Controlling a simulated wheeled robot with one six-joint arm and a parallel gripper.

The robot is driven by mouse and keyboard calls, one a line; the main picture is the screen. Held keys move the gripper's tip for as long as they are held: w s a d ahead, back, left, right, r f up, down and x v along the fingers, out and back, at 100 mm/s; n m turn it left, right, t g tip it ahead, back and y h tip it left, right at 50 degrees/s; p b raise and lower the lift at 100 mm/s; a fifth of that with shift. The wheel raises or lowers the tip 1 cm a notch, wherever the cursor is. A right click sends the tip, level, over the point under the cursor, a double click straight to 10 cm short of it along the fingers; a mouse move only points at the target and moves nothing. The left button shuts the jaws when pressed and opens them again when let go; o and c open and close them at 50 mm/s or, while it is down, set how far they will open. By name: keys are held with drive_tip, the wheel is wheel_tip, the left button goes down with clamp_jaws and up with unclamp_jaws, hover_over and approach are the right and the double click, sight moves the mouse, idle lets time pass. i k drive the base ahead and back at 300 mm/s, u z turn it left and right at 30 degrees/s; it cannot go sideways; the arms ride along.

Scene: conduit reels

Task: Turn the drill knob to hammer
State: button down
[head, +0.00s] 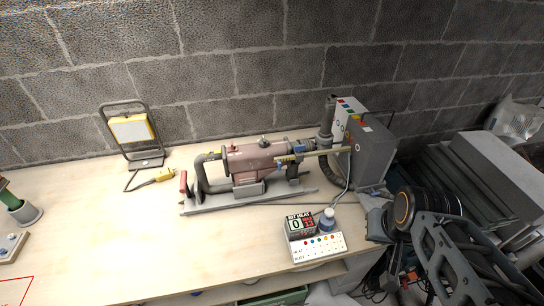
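The drill (258,158) is a reddish-brown machine lying along a grey base (235,202) on the workbench in the head view. It has a grey curved handle and a red grip (184,184) at its left end. Small fittings show on its top and right end, but I cannot tell which is the mode knob, nor read its setting. My dark arm is at the right edge of the view, to the right of the drill and apart from it. I cannot make out the fingers of my gripper.
A work lamp (131,129) stands at the back left, with a yellow plug (162,175) beside it. A grey control box (372,152) stands right of the drill. A white button panel (318,246) and a display (300,226) sit in front. The bench's left front is mostly clear.

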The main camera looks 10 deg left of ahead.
sight(264, 143)
drive_tip(key=k, duration=1.2)
drive_tip(key=u, duration=0.6)
drive_tip(key=i, duration=0.5)
drive_tip(key=u, duration=0.45)
drive_tip(key=i, duration=0.95)
drive_tip(key=z, duration=0.2)
